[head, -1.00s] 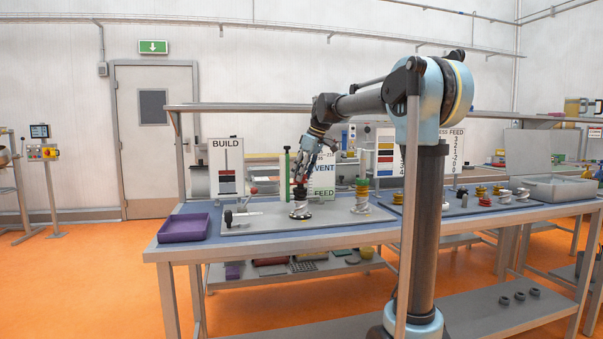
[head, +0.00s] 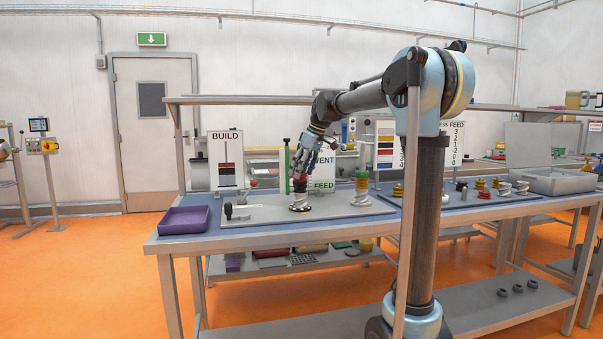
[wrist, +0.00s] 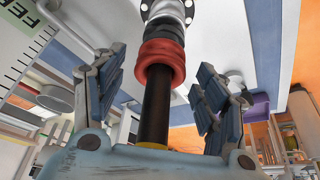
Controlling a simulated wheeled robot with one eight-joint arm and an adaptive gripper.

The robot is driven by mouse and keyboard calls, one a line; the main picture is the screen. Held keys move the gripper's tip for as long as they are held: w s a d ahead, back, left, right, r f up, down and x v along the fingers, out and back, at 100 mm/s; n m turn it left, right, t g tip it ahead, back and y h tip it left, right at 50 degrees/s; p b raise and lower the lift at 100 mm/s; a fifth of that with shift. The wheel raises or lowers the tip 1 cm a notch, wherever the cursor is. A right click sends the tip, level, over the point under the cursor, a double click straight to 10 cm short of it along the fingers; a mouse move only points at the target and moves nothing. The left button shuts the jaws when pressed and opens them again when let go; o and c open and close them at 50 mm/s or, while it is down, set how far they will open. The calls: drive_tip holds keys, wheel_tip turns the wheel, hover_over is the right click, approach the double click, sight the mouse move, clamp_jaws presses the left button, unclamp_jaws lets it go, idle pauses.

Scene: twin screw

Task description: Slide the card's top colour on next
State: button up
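The BUILD card (head: 226,160) stands at the back left of the bench and shows a post with black, red and dark bands. A red ring (head: 300,187) sits around a dark post above the silvery twin screw (head: 300,203); the wrist view shows the ring (wrist: 161,60) too, with a dark ring beyond it. My gripper (head: 302,173) is above the red ring. In the wrist view its fingers (wrist: 160,90) are spread on either side of the post (wrist: 156,105), clear of it and holding nothing.
A second screw with green and yellow rings (head: 361,188) stands to the right. A green column (head: 284,165) is close on the left of my gripper. A purple tray (head: 184,219) is at the bench's left end. Several more screw pieces (head: 502,187) lie to the right.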

drive_tip(key=v, duration=1.2)
idle(0.3)
drive_tip(key=s+d+f+m+h, duration=0.1)
drive_tip(key=s+d+f+m, duration=0.3)
drive_tip(key=s+f, duration=0.8)
drive_tip(key=s+d+f+m+h, duration=0.1)
drive_tip(key=s+d+f+m, duration=0.3)
drive_tip(key=s+d+f, duration=0.4)
drive_tip(key=s+d+f+m+h, duration=0.1)
drive_tip(key=s+d+f+m, duration=0.3)
drive_tip(key=s+f, duration=1.4)
drive_tip(key=d+f, duration=0.3)
drive_tip(key=f, duration=0.1)
drive_tip(key=shift+h, duration=0.4)
drive_tip(key=shift+d, duration=0.1)
